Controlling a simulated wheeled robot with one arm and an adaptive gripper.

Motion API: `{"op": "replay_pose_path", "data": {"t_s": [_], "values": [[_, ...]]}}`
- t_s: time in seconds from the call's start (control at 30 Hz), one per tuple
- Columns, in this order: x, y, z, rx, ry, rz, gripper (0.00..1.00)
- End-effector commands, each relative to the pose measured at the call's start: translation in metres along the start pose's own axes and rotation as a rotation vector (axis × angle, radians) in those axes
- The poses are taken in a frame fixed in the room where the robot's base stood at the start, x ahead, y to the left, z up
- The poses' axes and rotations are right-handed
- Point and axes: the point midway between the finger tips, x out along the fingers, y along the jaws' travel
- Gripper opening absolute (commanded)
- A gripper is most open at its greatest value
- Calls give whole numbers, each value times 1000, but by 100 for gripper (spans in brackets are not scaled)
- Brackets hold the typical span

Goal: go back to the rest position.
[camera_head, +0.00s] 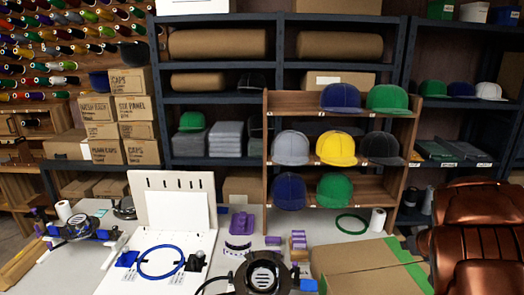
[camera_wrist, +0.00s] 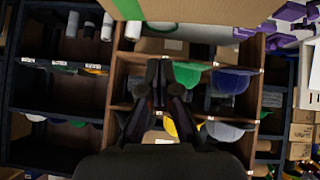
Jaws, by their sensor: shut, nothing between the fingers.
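My gripper (camera_wrist: 163,80) shows in the wrist view, its dark fingers together and nothing between them. It is in the air before the wooden cap shelf, which looks upside down in that view. The gripper tips cannot be made out in the head view; my copper-coloured arm fills its lower right. The cap shelf (camera_head: 340,114) holds several caps. Among them are a yellow cap (camera_head: 336,148), a grey cap (camera_head: 291,148), and a green cap (camera_head: 334,189). In the wrist view, my fingers overlap the picture of the shelf; I cannot tell the distance.
The white table (camera_head: 85,268) holds a white board with a blue hoop (camera_head: 160,262), a black hooping device (camera_head: 264,274), a green hoop (camera_head: 351,223), a white roll (camera_head: 377,220) and a cardboard sheet (camera_head: 355,270). Cardboard boxes (camera_head: 128,80) and thread spools stand at the left.

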Motion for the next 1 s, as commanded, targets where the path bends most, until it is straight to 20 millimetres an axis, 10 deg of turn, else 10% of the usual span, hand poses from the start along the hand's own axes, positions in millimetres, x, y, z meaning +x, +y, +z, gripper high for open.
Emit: {"op": "replay_pose_path", "data": {"t_s": [0.2, 0.47, 0.67, 1.0], "values": [[-61, 22, -38, -6, 15, 280, 0], [-140, 9, -13, 70, -125, 471, 0], [-193, -41, 41, 134, -319, 464, 0], [-282, -183, 159, 127, -723, 162, 0]]}}
